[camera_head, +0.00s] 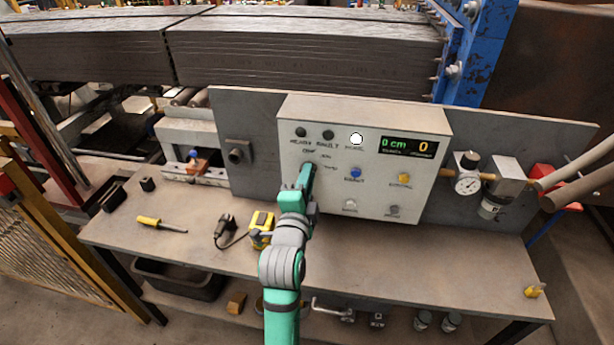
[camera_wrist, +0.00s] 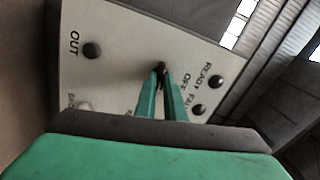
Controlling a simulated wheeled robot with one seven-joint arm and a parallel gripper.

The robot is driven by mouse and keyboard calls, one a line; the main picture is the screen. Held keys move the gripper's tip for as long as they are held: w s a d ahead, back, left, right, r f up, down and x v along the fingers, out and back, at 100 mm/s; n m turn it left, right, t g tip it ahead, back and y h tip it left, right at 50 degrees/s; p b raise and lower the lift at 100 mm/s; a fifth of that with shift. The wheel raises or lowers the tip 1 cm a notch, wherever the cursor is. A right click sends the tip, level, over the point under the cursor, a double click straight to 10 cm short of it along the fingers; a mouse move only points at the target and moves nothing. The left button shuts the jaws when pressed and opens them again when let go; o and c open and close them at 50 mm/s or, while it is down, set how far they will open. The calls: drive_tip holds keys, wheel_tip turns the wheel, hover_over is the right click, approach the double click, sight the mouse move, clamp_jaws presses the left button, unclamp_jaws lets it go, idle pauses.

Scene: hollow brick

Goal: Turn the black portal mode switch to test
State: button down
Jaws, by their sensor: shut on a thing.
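The black mode switch (camera_wrist: 160,66) is a small dark knob on the pale control panel (camera_head: 300,105). My gripper (camera_wrist: 161,74) is shut on it, with both green fingers converging at the knob. The fingers and blur hide most of the switch, so its pointer direction cannot be read. In the head view my gripper (camera_head: 308,167) reaches the left part of the panel and covers the switch. Beside the switch in the wrist view is the word OFF; small labels beside it in the head view are too blurred to read surely.
Two dark lamps, ready (camera_head: 300,132) and fault (camera_head: 328,135), sit above the switch. A blue button (camera_head: 356,173), a yellow button (camera_head: 403,178) and a display (camera_head: 408,147) lie right. A yellow tape measure (camera_head: 261,226) and a screwdriver (camera_head: 150,221) lie on the bench (camera_head: 460,260).

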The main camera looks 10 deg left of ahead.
drive_tip(key=shift+f+m, duration=0.1)
drive_tip(key=shift+m, duration=1)
drive_tip(key=shift+w+d, duration=0.1)
drive_tip(key=c, duration=1.8)
unclamp_jaws()
drive_tip(key=shift+c, duration=0.2)
drive_tip(key=shift+s, duration=0.2)
drive_tip(key=s, duration=1)
drive_tip(key=shift+s, duration=0.3)
